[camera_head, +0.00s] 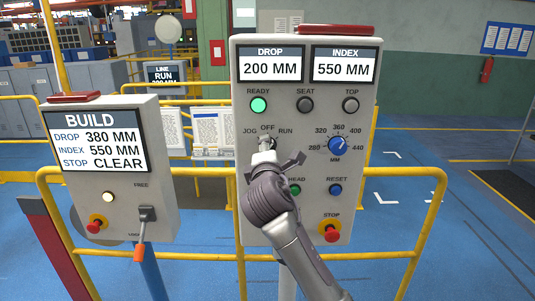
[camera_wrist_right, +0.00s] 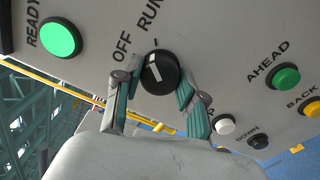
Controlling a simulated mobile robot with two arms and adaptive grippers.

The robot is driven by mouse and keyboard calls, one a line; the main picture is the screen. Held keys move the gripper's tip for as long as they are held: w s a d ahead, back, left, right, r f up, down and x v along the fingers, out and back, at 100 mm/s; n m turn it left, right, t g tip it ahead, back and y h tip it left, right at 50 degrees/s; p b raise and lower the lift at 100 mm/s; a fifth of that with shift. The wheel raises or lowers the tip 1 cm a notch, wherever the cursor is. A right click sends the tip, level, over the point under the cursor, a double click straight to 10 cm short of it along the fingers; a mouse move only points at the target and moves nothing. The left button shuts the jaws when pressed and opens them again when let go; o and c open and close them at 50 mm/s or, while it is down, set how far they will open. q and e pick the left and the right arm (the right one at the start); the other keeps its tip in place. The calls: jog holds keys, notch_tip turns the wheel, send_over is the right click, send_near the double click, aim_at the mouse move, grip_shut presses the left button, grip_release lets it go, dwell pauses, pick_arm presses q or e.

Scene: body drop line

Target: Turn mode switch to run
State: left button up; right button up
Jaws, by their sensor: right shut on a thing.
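The mode switch is a round black knob (camera_wrist_right: 160,72) with a white mark, on the grey control panel (camera_head: 305,215). Its JOG, OFF and RUN labels are seen in the head view, where my gripper mostly hides the knob. In the wrist view the OFF and RUN labels lie above the knob. I cannot tell for sure which label the mark points at. My right gripper (camera_head: 266,147) is at the switch, its two fingers on either side of the knob and shut on it, as the wrist view also shows (camera_wrist_right: 158,84). My left gripper is not in view.
The panel also has a lit green READY lamp (camera_head: 258,105), a blue MM dial (camera_head: 338,145), a blue RESET button (camera_head: 335,189) and a red STOP button (camera_head: 331,233). A BUILD box (camera_head: 165,190) stands to the left. Yellow rails (camera_head: 200,172) run behind and beside the panel.

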jog(key=shift+f+m+b, duration=0.1)
jog(key=shift+m+b, duration=0.2)
jog(key=shift+m, duration=1)
jog(key=o, duration=1.1)
jog(key=shift+o, duration=0.2)
jog(key=shift+s, duration=0.1)
jog(key=s, duration=1.2)
jog(key=shift+w, duration=0.1)
